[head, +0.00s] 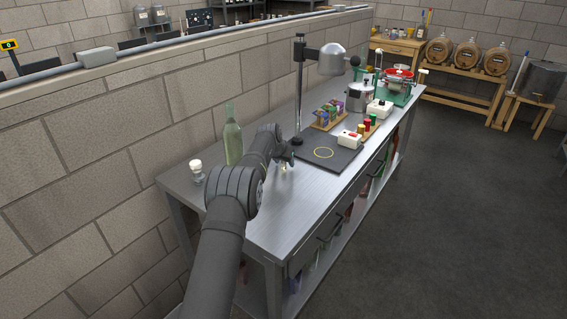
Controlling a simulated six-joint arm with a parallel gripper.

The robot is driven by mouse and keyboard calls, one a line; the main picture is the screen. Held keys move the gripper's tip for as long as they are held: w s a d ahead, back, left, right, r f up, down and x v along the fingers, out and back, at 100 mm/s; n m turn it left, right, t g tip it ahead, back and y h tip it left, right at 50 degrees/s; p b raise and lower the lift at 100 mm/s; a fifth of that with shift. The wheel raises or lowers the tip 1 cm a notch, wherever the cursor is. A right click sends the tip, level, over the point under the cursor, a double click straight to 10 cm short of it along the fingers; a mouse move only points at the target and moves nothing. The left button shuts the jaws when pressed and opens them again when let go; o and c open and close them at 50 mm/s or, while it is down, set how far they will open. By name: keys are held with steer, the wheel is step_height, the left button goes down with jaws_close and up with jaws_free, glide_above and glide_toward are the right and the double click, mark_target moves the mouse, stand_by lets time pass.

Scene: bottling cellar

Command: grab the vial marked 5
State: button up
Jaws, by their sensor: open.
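My gripper (287,165) is open over the near part of the bench, in front of the dark mat and apart from the rack. My arm hides part of the bench around it. A small yellowish spot shows by the fingers; I cannot tell what it is.
A dark mat (340,160) with a yellow ring lies under a stand (299,85) with an overhanging head. A green bottle (233,138) and a white-capped jar (197,174) stand by the wall. The bench's near right is clear.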

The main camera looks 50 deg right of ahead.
steer(key=c, duration=1.1)
steer(key=shift+o, duration=0.2)
